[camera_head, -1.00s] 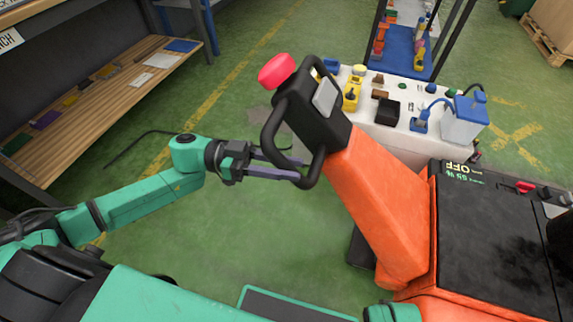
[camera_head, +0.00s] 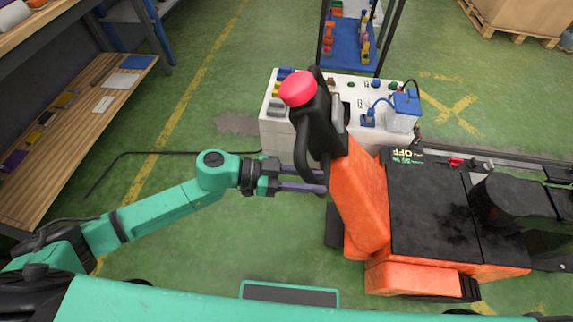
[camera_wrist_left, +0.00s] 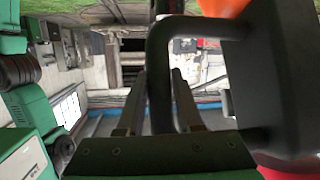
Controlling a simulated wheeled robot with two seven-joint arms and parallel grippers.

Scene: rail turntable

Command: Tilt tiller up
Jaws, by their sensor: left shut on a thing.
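The orange tiller (camera_head: 360,190) of the pallet truck stands close to upright in the head view. Its black head (camera_head: 317,125) has a red knob (camera_head: 298,88) on top and a black loop handle (camera_head: 303,155) on the left side. My left gripper (camera_head: 318,188) reaches in from the left, with its purple fingers at the lower part of the loop. It is shut on the loop handle. In the left wrist view the handle bar (camera_wrist_left: 159,80) runs between the two fingers (camera_wrist_left: 160,105). My right gripper is not in view.
The orange truck body (camera_head: 440,275) with a black top lies right of the tiller. A white bench (camera_head: 280,130) with small items stands behind it. A wooden shelf (camera_head: 75,115) is at left. Green floor (camera_head: 215,265) is open between shelf and truck.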

